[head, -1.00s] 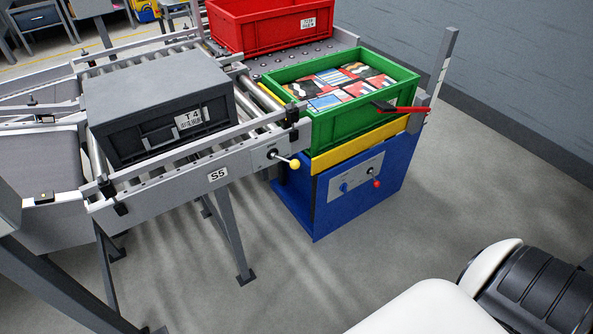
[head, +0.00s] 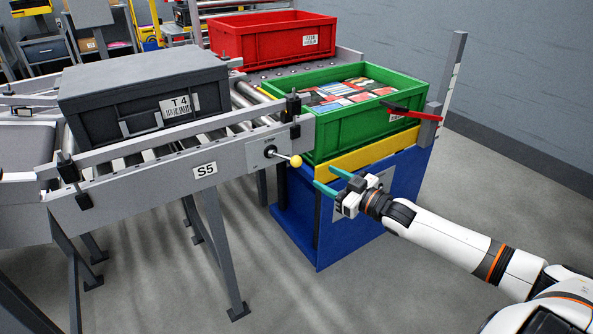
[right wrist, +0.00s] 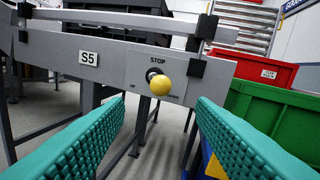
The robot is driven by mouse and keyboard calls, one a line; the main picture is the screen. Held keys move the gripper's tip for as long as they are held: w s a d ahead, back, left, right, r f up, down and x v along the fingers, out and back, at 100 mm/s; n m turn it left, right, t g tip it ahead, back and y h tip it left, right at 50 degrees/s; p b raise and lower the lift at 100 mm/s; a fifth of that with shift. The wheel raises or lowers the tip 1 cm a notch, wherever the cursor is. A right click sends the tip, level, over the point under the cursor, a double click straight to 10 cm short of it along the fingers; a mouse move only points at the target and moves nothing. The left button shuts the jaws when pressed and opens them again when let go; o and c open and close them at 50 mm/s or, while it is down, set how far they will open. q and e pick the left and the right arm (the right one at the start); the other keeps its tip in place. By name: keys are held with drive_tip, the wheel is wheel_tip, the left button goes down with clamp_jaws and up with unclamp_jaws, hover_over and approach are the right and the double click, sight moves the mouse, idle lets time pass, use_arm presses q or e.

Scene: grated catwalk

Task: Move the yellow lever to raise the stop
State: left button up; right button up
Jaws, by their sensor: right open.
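The yellow lever (head: 295,161) is a ball knob on a short stem, on a plate on the side of the grey conveyor rail marked S5. In the right wrist view, the yellow knob (right wrist: 160,85) is ahead, below the word STOP. My right gripper (head: 328,180) is open, its teal fingers pointing at the lever from the right, a little apart from it. In the right wrist view the knob appears between the two teal fingers, beyond their tips. My left gripper is not in view. I cannot make out the stop itself.
A dark grey crate (head: 145,88) labelled T4 sits on the rollers. A green crate (head: 350,141) with packages stands on the blue and yellow stand (head: 300,222), with a red lever (head: 405,110) beside it. A red crate (head: 270,42) is behind. The floor in front is clear.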

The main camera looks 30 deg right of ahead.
sight(296, 162)
use_arm(q)
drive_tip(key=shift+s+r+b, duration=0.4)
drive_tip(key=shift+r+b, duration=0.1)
drive_tip(key=shift+b, duration=0.45)
use_arm(e)
drive_tip(key=x, duration=1.1)
drive_tip(key=shift+w, duration=0.35)
